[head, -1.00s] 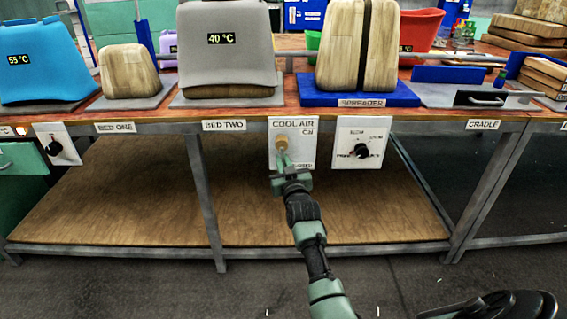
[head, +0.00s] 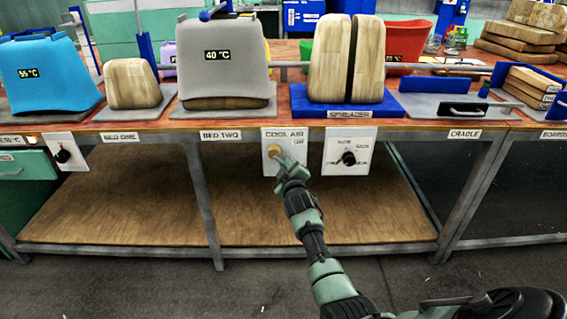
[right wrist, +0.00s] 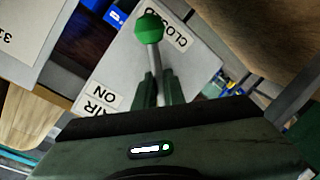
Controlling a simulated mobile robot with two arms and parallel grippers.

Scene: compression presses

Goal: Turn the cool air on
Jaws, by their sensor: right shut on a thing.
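The cool air panel (head: 270,170) is a white plate on the bench front, labelled COOL AIR, with a brass-coloured round fitting (head: 273,150). It also shows in the right wrist view (right wrist: 115,75), with AIR ON lettering and a CLOSED label. A lever with a green ball end (right wrist: 148,28) sticks out between my fingers, close to the CLOSED label in that view. My right gripper (head: 284,166) is shut on this lever, just below and right of the fitting. Its fingers show in the right wrist view (right wrist: 157,88). The lever's root is hidden there. My left gripper is not in view.
A dial panel (head: 348,157) sits close to the right. Above stand the bed two press (head: 225,75) reading 40 °C and the spreader's wooden form (head: 330,60). Below is a wooden shelf (head: 130,205) between metal legs. The floor in front is open.

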